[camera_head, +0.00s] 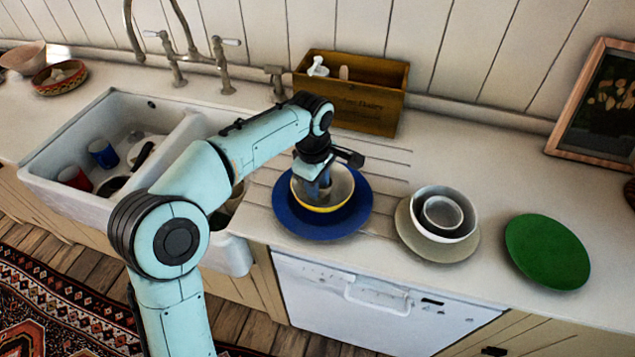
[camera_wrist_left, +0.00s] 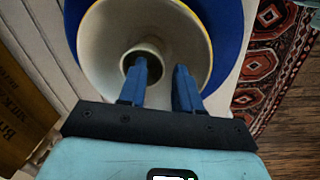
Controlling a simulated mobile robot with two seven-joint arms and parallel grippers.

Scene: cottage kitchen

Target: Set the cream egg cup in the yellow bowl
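The yellow bowl (camera_head: 328,208), pale inside with a yellow rim, sits on a blue plate (camera_head: 292,222); it also shows in the wrist view (camera_wrist_left: 103,75). The cream egg cup (camera_wrist_left: 157,52) appears upright within the bowl, its round dark opening facing the wrist camera. In the head view my gripper mostly hides it. My left gripper (camera_head: 320,188) points down into the bowl. In the wrist view its blue fingers (camera_wrist_left: 162,80) stand apart, one at the cup's opening and the other outside its rim, with a gap visible. My right gripper is not in view.
Right of the bowl, a white bowl (camera_head: 471,228) holding a smaller grey one stands on a beige plate (camera_head: 404,222). A green plate (camera_head: 547,252) lies further right. A wooden box (camera_head: 365,118) stands behind. The sink (camera_head: 65,190) is left, the counter edge in front.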

